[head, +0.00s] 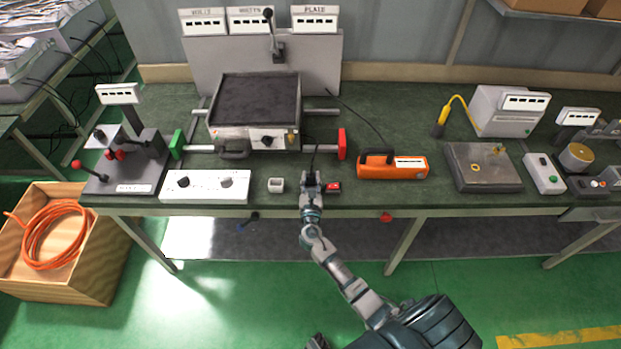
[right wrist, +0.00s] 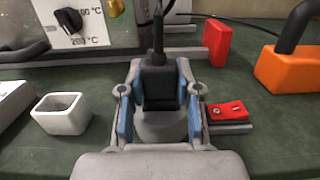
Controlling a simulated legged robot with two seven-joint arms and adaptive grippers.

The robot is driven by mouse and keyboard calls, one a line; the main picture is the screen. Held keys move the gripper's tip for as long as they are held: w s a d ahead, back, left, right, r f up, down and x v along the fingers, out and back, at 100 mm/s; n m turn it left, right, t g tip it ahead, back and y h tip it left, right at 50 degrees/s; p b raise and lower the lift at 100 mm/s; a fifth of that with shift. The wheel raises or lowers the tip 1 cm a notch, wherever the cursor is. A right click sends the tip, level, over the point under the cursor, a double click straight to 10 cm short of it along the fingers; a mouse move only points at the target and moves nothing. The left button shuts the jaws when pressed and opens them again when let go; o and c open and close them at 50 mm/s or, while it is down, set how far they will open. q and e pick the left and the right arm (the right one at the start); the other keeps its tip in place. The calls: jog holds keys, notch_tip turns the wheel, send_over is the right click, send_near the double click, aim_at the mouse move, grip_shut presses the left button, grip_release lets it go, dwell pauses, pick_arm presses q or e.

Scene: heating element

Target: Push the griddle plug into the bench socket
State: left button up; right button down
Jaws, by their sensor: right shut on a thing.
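My right gripper (head: 311,180) is at the front of the bench. In the right wrist view the right gripper (right wrist: 160,92) is shut on the black griddle plug (right wrist: 158,82), with its cord rising from the top. A grey unit with a red rocker switch (right wrist: 228,112) sits close to the right of the fingers; the switch (head: 333,187) also shows in the head view. It may be part of the bench socket, whose opening I cannot see; the gripper hides what is below the plug. The griddle (head: 257,105) stands behind. A small dark part at the head view's bottom edge may be my left gripper (head: 317,342).
A hollow white block (head: 276,185) stands left of the right gripper, beside a white control panel (head: 205,187). An orange case (head: 392,165) lies to the right. A red end block (head: 342,144) is just behind the gripper.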

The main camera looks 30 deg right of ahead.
jog(key=shift+f+b, duration=0.35)
jog(key=shift+f, duration=0.1)
jog(key=c, duration=0.7)
grip_release()
jog(key=v, duration=1.2)
